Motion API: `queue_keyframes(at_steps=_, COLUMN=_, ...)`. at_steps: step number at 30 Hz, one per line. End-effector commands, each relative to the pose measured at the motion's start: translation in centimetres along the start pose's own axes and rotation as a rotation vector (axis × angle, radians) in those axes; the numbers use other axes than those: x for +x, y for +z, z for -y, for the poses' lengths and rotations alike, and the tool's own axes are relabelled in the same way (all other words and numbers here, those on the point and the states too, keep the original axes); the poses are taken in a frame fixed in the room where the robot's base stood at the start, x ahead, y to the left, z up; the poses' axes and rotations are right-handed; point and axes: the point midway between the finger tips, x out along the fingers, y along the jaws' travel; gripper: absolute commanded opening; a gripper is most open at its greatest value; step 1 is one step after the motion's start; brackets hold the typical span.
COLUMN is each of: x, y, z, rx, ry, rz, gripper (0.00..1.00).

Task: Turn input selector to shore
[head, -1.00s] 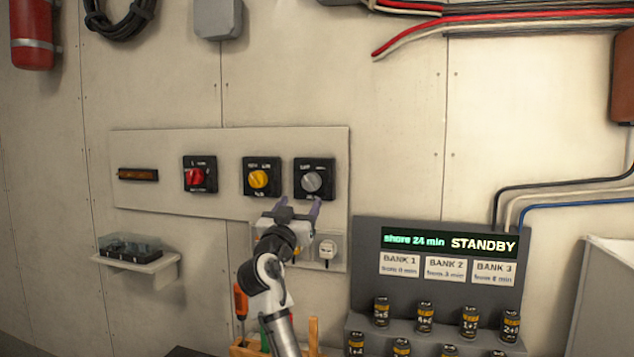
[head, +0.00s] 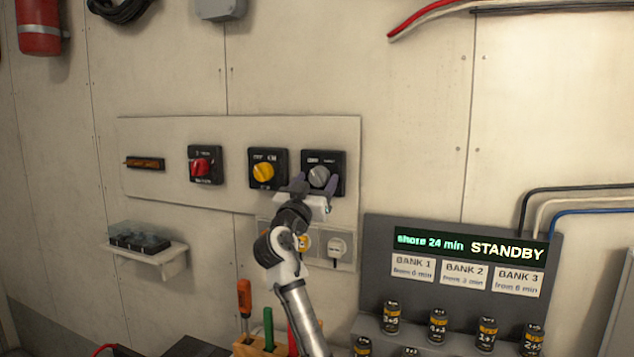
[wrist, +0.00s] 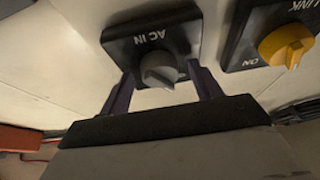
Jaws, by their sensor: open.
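The grey selector knob (head: 319,175) sits on a black square plate at the right end of the white panel (head: 230,130). In the wrist view the grey knob (wrist: 160,70) is close ahead, and its plate reads "AC IN" upside down. My gripper (head: 315,182) is open just in front of and below this knob. In the wrist view the fingers (wrist: 163,90) stand apart on either side of the knob's lower part, with nothing held. Whether they touch it I cannot tell. The knob's exact pointing direction is unclear.
A yellow knob (head: 263,172) is close to the left, marked "LINK" and "ON" in the wrist view. A red knob (head: 200,168) is further left. Sockets (head: 337,250) are below. A display (head: 470,247) reads "shore 24 min STANDBY". A tool rack (head: 262,345) stands below my arm.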

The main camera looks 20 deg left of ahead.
Motion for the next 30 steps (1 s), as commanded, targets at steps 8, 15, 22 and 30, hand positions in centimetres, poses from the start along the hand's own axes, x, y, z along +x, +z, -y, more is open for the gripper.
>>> queue_keyframes(at_steps=8, x=0.01, y=0.01, z=-0.03, rx=0.0, ry=0.0, rz=0.0, gripper=0.37)
queue_keyframes(at_steps=15, x=0.0, y=0.04, z=-0.03, rx=0.002, ry=0.001, rz=0.0, gripper=0.19)
queue_keyframes(at_steps=22, x=-0.13, y=0.29, z=0.1, rx=0.047, ry=0.019, rz=0.0, gripper=0.19)
queue_keyframes(at_steps=30, x=-0.23, y=0.46, z=0.34, rx=0.211, ry=0.086, rz=0.0, gripper=0.19)
